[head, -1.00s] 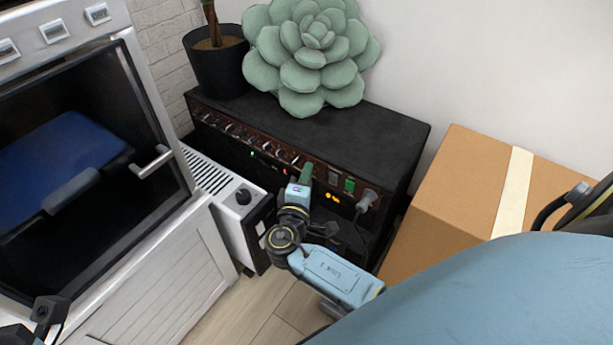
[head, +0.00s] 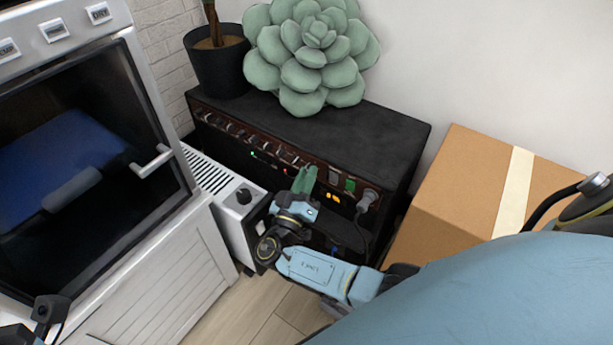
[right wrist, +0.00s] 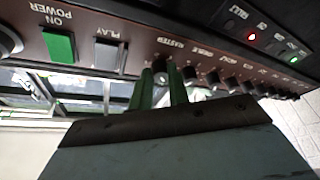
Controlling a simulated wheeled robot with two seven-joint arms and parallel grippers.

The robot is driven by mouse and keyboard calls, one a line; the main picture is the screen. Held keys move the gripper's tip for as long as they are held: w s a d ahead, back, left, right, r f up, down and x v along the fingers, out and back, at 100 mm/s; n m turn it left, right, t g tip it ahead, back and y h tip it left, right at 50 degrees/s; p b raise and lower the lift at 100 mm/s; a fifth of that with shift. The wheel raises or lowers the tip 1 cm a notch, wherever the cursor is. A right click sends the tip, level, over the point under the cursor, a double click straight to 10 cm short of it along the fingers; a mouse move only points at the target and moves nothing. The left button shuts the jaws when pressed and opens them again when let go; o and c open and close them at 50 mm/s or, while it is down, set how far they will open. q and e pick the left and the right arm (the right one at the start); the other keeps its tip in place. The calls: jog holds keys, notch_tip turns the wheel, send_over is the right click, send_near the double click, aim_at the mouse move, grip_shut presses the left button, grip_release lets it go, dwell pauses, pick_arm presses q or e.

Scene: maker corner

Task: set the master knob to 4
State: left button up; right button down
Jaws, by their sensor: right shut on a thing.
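The amplifier (head: 375,128) is a black box with a brown control panel along its front top edge. In the right wrist view, the master knob (right wrist: 160,76) is a small dark knob below the word MASTER on the panel. My right gripper (right wrist: 161,72) has its green fingers on either side of this knob, shut on it. In the head view my right gripper (head: 307,172) reaches the panel and hides the knob. I cannot read the knob's setting. Dark parts at the lower left of the head view seem to be my left arm's; its fingers do not show.
The green power switch (right wrist: 59,46) and grey play switch (right wrist: 108,55) sit beside the knob; a row of knobs runs the other way. A plug (head: 368,198) with a cable is at the panel's end. A succulent (head: 315,50) and potted plant (head: 217,65) stand on top; a cardboard box (head: 470,195) is right.

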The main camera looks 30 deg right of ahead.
jog(key=shift+w+a+m+g+h, duration=0.1)
jog(key=shift+m+g+h, duration=0.25)
jog(key=shift+m, duration=0.7)
jog(key=shift+w+m+g+h, duration=0.1)
jog(key=shift+m+g+h, duration=0.2)
jog(key=shift+m, duration=0.75)
jog(key=c, duration=1.3)
grip_release()
jog(key=shift+c, duration=0.2)
jog(key=shift+s, duration=0.1)
jog(key=v, duration=1.3)
jog(key=shift+f, duration=0.25)
jog(key=shift+s+a, duration=0.1)
